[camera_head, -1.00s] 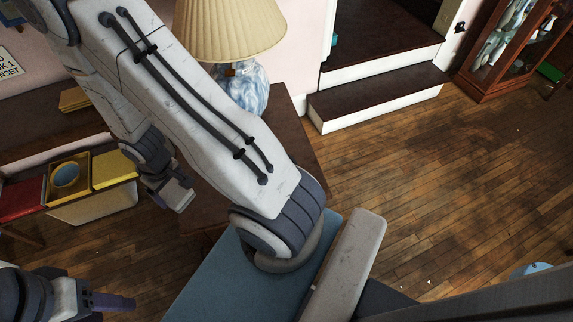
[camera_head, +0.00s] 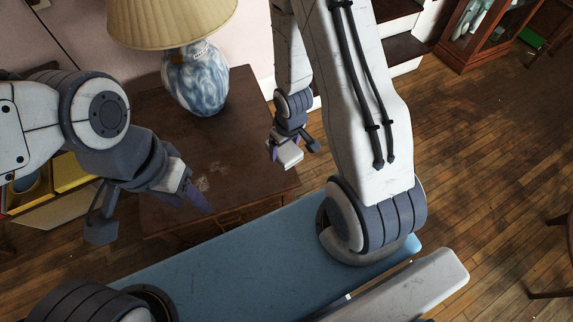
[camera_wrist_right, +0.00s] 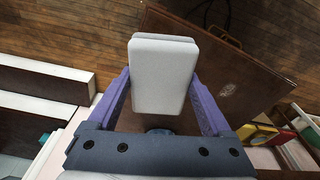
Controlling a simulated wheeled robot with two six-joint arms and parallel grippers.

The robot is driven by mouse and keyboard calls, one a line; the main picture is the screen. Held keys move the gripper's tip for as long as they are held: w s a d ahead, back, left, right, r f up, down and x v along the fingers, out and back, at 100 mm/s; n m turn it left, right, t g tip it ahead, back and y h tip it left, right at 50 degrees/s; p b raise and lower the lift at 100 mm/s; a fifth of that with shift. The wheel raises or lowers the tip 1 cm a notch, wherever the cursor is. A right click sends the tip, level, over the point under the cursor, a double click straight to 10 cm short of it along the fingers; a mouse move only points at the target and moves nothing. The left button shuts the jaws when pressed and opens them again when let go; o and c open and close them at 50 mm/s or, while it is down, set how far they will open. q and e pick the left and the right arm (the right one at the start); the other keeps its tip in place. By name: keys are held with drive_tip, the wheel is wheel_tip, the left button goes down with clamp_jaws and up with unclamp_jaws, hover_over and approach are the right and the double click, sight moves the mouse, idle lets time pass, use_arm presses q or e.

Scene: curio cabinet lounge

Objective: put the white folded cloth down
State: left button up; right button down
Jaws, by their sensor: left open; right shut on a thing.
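The white folded cloth (camera_head: 289,155) is a small pale block held between the fingers of my right gripper (camera_head: 293,150). In the right wrist view the cloth (camera_wrist_right: 163,75) sits upright between the two purple fingers of that gripper (camera_wrist_right: 161,88), which is shut on it. In the head view the cloth appears in front of the right part of the dark brown table (camera_head: 240,115); its height above the top is hard to tell. The table top (camera_wrist_right: 240,75) also shows behind the cloth in the wrist view. My left gripper (camera_head: 150,215) is open and empty at the left, near the table's front-left corner.
A blue-and-white lamp (camera_head: 195,80) with a pleated cream shade stands at the table's back. The table's middle and right look bare. A low shelf with yellow boxes (camera_head: 70,172) is at the left. Steps (camera_head: 400,50) and a glass cabinet (camera_head: 480,35) are behind right.

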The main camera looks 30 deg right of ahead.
drive_tip(key=s+f+n+b, duration=0.2)
drive_tip(key=s+f, duration=0.1)
drive_tip(key=f, duration=0.3)
drive_tip(key=shift+n, duration=0.3)
drive_tip(key=w+f, duration=0.2)
drive_tip(key=w, duration=0.1)
drive_tip(key=w+f+p, duration=0.1)
drive_tip(key=w+f, duration=0.1)
drive_tip(key=w, duration=0.2)
drive_tip(key=w+a+f+p, duration=0.1)
drive_tip(key=w+f, duration=0.1)
drive_tip(key=w, duration=0.1)
drive_tip(key=shift+w+f, duration=0.35)
use_arm(q)
drive_tip(key=shift+f, duration=0.85)
use_arm(e)
drive_tip(key=shift+w+f, duration=0.1)
drive_tip(key=shift+f, duration=2)
use_arm(q)
drive_tip(key=shift+f, duration=0.1)
